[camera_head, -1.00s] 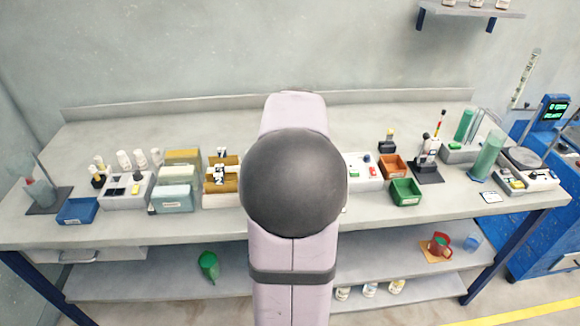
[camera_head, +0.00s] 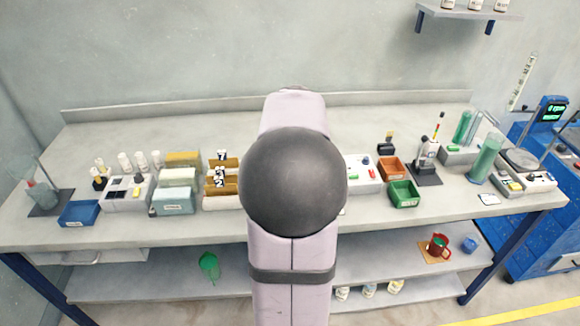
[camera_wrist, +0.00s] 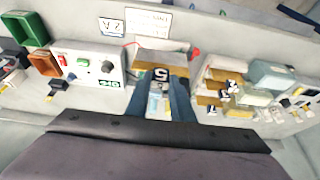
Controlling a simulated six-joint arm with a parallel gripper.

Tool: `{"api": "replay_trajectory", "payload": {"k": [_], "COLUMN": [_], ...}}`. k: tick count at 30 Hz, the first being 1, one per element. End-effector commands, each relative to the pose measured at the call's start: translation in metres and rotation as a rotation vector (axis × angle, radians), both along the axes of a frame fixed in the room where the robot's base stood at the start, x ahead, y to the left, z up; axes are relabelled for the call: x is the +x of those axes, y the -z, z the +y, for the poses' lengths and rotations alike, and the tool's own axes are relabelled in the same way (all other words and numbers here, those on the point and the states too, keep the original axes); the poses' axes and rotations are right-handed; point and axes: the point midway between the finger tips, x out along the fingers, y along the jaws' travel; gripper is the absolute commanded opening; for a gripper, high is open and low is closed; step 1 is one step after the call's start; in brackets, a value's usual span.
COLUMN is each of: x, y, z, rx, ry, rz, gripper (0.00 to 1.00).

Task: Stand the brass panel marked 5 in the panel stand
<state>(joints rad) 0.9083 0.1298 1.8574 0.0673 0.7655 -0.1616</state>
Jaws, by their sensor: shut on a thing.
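In the wrist view, my gripper (camera_wrist: 163,84) is shut on the brass panel marked 5 (camera_wrist: 162,58), holding it by its near side. Its dark label with the 5 shows between the fingers, upside down. The panel's lower edge is not clear, so I cannot tell whether it touches anything. To its right is a pale rack (camera_wrist: 198,72) with several brass panels in it. The head view shows this rack (camera_head: 213,203) with labels that read 7, 1 and 2. My arm hides the gripper and the held panel there. I cannot tell which holder is the panel stand.
Left of the held panel in the wrist view are a white control box (camera_wrist: 84,52), an orange bin (camera_wrist: 44,67) and a green bin (camera_wrist: 24,32). Pale-green boxes (camera_head: 174,200) stand left of the rack in the head view. The bench behind (camera_head: 220,125) is clear.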

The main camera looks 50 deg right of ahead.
Motion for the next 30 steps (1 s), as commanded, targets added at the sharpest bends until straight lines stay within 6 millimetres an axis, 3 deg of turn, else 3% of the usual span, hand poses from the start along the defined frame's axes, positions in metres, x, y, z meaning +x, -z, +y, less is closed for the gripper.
{"api": "replay_trajectory", "payload": {"k": [5,11,18,24,30], "x": [0.008,0.042,0.116,0.179,0.222], "y": [-0.004,-0.014,-0.023,-0.02,-0.011], "z": [-0.002,-0.01,-0.016,-0.008,0.006], "rx": [0.002,0.013,0.029,0.038,0.041], "ry": [-0.003,-0.009,-0.015,-0.013,-0.009], "rz": [0.001,0.006,0.018,0.029,0.035], "gripper": [0.0,0.0,0.0,0.0,0.0]}}
